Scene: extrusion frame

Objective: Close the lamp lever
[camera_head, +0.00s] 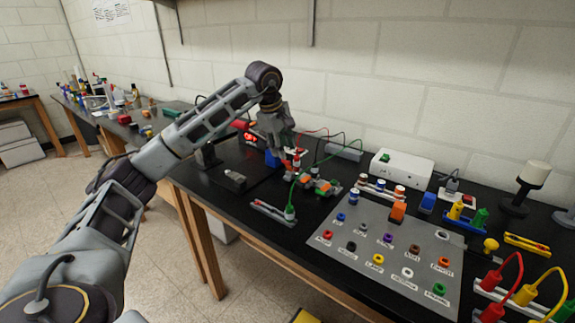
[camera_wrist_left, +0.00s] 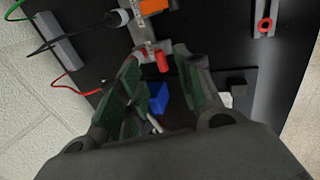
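My left gripper (camera_head: 277,138) points down over the back part of the black table. In the left wrist view its green-padded fingers (camera_wrist_left: 158,90) are spread apart, with nothing gripped. A red-tipped lever (camera_wrist_left: 162,62) shows just beyond the fingertips, at the end of a grey piece with an orange block. In the head view a red lever tip (camera_head: 297,160) shows just right of the gripper. Which lever is the lamp lever is not clear. A blue block (camera_wrist_left: 157,98) shows between the fingers and under the gripper in the head view (camera_head: 272,158). My right gripper is not in view.
A grey labelled panel (camera_head: 330,255) with coloured sockets lies to the right. A white box (camera_head: 402,168) stands behind it. Green and red wires (camera_head: 322,146) run near the gripper. A wall stands close behind.

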